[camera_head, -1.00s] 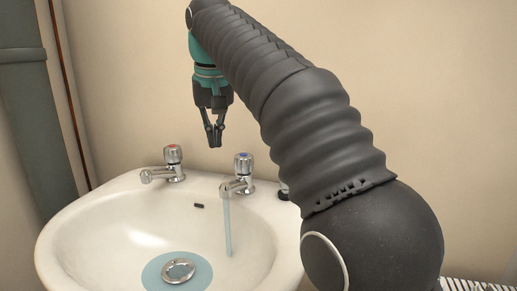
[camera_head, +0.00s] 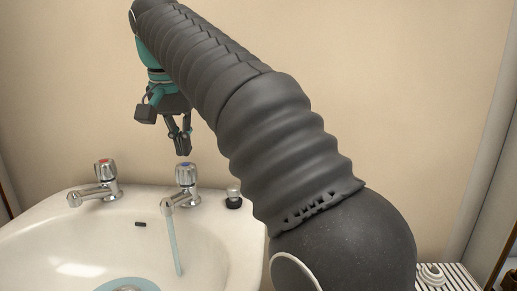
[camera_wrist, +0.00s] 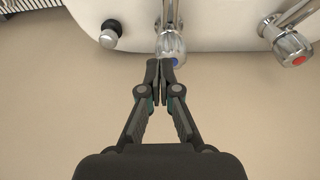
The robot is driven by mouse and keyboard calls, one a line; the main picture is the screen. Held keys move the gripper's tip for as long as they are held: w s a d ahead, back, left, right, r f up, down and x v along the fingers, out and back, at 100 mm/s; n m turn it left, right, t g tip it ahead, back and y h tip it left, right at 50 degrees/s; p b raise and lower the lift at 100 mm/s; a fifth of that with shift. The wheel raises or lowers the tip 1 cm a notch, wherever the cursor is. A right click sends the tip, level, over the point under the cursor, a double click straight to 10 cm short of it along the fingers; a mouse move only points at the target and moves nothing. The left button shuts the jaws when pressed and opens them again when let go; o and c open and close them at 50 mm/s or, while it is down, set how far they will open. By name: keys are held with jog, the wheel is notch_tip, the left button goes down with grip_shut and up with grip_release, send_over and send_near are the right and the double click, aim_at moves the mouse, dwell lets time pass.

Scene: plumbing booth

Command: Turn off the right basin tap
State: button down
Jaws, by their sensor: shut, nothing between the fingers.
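The right basin tap (camera_head: 184,186) is chrome with a blue-marked knob, and a stream of water (camera_head: 175,243) falls from its spout into the basin. The tap also shows in the wrist view (camera_wrist: 171,45), just beyond my fingertips. My gripper (camera_head: 184,153) points down just above the knob in the head view, fingers together and empty. In the wrist view my gripper (camera_wrist: 166,63) has its closed tips overlapping the knob's near edge; I cannot tell whether they touch it. The left tap (camera_head: 101,180) has a red-marked knob and no water runs from it.
The white basin (camera_head: 60,232) has a drain with a bluish pool (camera_head: 128,285) around it. A small black-and-chrome fitting (camera_head: 233,197) stands right of the right tap. The beige wall (camera_head: 60,80) is close behind the taps. A white slatted surface (camera_head: 440,275) lies at lower right.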

aim_at(176, 166)
jog(key=shift+s+b+x, duration=0.2)
jog(key=shift+b+x, duration=0.3)
jog(key=shift+x, duration=0.3)
jog(key=shift+s+b+x, duration=0.2)
jog(key=shift+b+x, duration=0.25)
jog(key=shift+x, duration=0.4)
jog(key=shift+s+b+x, duration=0.2)
jog(key=shift+b+x, duration=0.3)
jog(key=shift+x, duration=0.3)
jog(key=shift+a+p, duration=0.9)
jog(key=shift+p, duration=0.6)
jog(key=shift+a+f, duration=0.1)
jog(key=shift+a, duration=0.35)
jog(key=shift+w+a, duration=0.2)
jog(key=shift+a, duration=0.1)
jog(key=shift+s+a, duration=0.1)
jog(key=shift+s, duration=0.05)
jog(key=shift+w+v, duration=0.15)
jog(key=shift+v, duration=0.85)
jog(key=shift+w+v, duration=0.2)
jog(key=shift+v, duration=0.75)
jog(key=shift+w+v, duration=0.15)
jog(key=shift+v, duration=0.85)
